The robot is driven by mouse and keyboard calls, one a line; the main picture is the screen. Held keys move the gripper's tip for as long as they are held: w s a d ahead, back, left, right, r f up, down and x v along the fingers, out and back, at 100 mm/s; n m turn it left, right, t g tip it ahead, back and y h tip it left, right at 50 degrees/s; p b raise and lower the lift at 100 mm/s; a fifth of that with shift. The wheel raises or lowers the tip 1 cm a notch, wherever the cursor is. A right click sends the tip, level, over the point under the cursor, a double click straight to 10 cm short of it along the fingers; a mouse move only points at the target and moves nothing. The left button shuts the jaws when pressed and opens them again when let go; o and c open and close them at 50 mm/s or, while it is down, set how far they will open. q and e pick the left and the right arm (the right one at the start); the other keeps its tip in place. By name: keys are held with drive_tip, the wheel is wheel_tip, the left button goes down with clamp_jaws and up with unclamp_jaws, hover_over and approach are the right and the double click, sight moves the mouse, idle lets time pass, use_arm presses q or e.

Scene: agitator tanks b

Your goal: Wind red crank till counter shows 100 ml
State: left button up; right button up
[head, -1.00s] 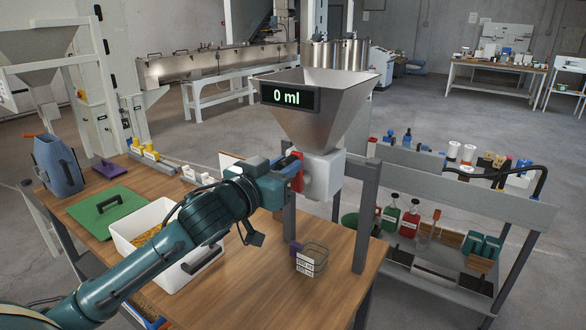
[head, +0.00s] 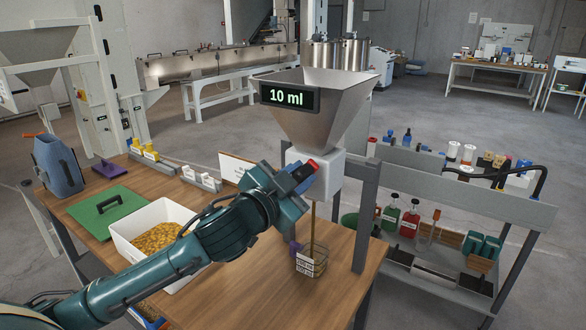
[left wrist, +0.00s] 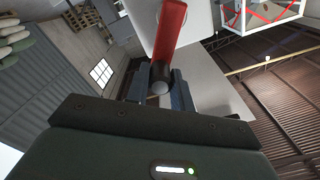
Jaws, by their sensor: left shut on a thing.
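The counter (head: 289,96) on the steel hopper (head: 333,108) reads 10 ml. My left gripper (head: 305,172) is shut on the handle of the red crank (head: 313,164), at the front of the white dosing box (head: 328,176). In the left wrist view the red crank arm (left wrist: 171,30) runs up from between the jaws, with a dark round knob end (left wrist: 160,86) between them. A thin brown stream (head: 313,215) falls from the box into a clear measuring jug (head: 314,262) with a purple handle. My right gripper is not in view.
A white bin (head: 122,232) of yellow-brown grain stands on the wooden table (head: 262,300), beside a green lid (head: 104,211) and a blue jug (head: 58,166). Grey posts (head: 367,215) flank the dosing box. A grey shelf cart (head: 470,200) stands to the right.

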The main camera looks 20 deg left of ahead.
use_arm(q)
drive_tip(key=shift+d+f+m, duration=0.3)
drive_tip(key=shift+m, duration=0.4)
drive_tip(key=shift+d+f+m, duration=0.25)
drive_tip(key=shift+f+m, duration=0.05)
drive_tip(key=shift+m, duration=0.4)
drive_tip(key=f+m, duration=0.1)
drive_tip(key=m, duration=0.1)
drive_tip(key=d+f+m, duration=0.1)
drive_tip(key=m, duration=0.1)
drive_tip(key=shift+s+d+m, duration=0.1)
drive_tip(key=shift+s+m, duration=0.05)
drive_tip(key=shift+m, duration=0.25)
drive_tip(key=shift+d+f+m, duration=0.1)
drive_tip(key=shift+f+m, duration=0.35)
drive_tip(key=shift+m, duration=0.4)
drive_tip(key=shift+f+m, duration=0.45)
drive_tip(key=shift+m, duration=0.4)
